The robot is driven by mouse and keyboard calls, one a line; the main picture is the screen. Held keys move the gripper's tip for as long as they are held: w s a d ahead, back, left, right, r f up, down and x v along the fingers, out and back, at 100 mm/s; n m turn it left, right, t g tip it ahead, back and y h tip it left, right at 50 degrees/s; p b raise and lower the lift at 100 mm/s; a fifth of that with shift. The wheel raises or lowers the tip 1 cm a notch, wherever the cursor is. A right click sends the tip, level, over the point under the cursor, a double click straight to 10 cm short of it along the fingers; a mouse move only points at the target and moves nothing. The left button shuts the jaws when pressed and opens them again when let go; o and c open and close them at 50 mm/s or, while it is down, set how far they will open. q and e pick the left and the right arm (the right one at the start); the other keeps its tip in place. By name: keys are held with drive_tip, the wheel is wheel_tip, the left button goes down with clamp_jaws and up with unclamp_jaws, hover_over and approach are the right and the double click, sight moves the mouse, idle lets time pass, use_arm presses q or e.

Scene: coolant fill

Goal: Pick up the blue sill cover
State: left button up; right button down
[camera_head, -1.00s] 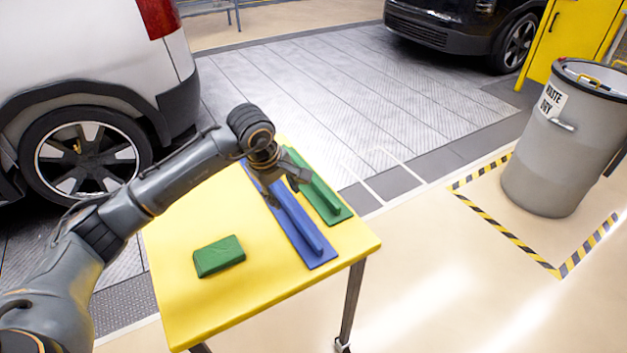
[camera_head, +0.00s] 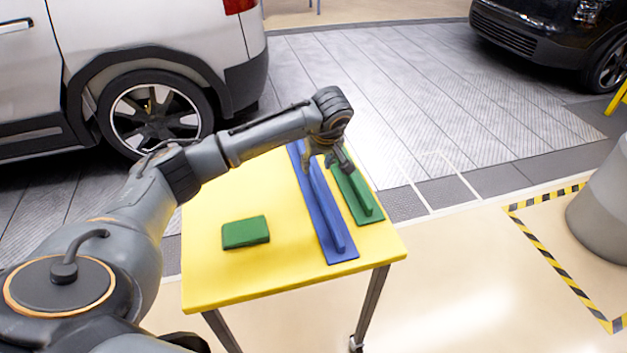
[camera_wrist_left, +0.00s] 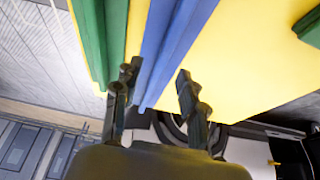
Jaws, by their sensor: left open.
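The blue sill cover (camera_head: 328,220) is a long flat strip with a raised rib, lying on the yellow table (camera_head: 215,285). It also shows in the left wrist view (camera_wrist_left: 176,35), running between my fingertips. My left gripper (camera_head: 328,163) is over the far part of the blue cover. In the left wrist view my left gripper (camera_wrist_left: 157,85) is open, with one finger on each side of the blue rib and nothing held. Whether the fingers touch the cover cannot be told. My right gripper is not in view.
A green sill cover (camera_head: 361,198) lies close along the right of the blue one. A green block (camera_head: 245,232) lies on the table to the left. A white vehicle (camera_head: 150,40) stands behind. A grey bin (camera_head: 605,205) stands at far right.

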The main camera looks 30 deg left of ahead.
sight(313, 174)
use_arm(q)
drive_tip(key=x, duration=0.3)
drive_tip(key=p+x, duration=0.1)
drive_tip(key=x, duration=0.1)
drive_tip(key=shift+s+f, duration=0.15)
drive_tip(key=shift+s, duration=0.2)
clamp_jaws()
